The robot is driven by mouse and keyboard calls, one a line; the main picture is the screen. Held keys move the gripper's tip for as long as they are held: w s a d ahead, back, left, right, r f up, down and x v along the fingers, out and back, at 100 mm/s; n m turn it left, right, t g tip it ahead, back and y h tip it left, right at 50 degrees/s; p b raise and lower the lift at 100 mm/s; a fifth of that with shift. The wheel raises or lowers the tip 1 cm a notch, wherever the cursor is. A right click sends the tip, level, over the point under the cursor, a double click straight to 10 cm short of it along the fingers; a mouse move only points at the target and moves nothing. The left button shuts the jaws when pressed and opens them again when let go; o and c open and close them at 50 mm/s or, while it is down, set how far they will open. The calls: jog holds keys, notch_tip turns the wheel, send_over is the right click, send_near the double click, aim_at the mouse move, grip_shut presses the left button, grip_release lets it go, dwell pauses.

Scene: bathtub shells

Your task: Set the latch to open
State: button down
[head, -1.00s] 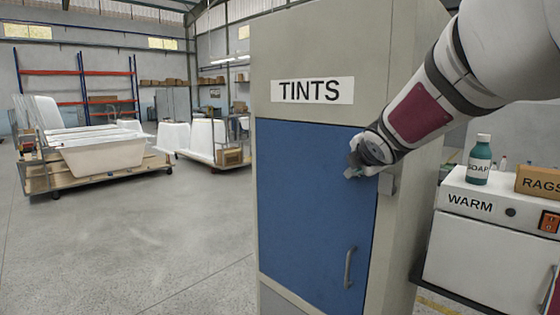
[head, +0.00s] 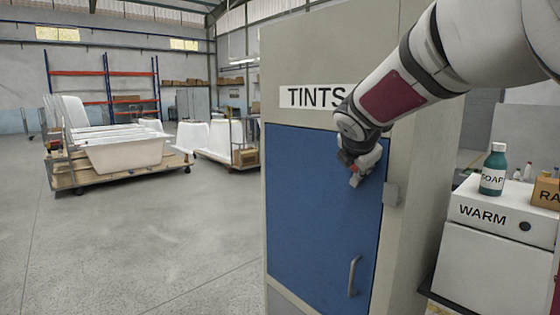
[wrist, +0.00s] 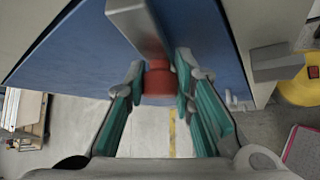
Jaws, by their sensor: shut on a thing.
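The latch is a grey bar (wrist: 136,28) with a red end (wrist: 158,80), on the blue cabinet door (head: 318,215) below the TINTS sign. My gripper (wrist: 158,72) has its teal-padded fingers on both sides of the red end and is shut on it. In the head view my gripper (head: 354,168) is at the door's upper right, tilted downward, with a bit of red showing beside it. Most of the latch is hidden there. A grey catch block (head: 391,194) sits on the frame at the door's right edge, apart from the red end.
The door's grey handle (head: 352,276) is lower right, and the door looks closed. Right of the cabinet, a white WARM unit (head: 480,245) carries a SOAP bottle (head: 493,170) and a cardboard box (head: 546,192). Open floor (head: 150,240) lies to the left, with bathtub carts beyond.

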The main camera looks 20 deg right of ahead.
jog(key=shift+w+a+r+n+g+p, duration=0.2)
jog(key=shift+w+a+n+g+p, duration=0.3)
jog(key=shift+p, duration=0.45)
jog(key=shift+w+d, duration=0.1)
jog(key=shift+d, duration=0.05)
jog(key=c, duration=1.3)
grip_release()
jog(key=shift+f, duration=0.1)
jog(key=shift+c, duration=0.2)
jog(key=shift+d, duration=0.1)
jog(key=v, duration=1.2)
jog(key=shift+w, duration=0.1)
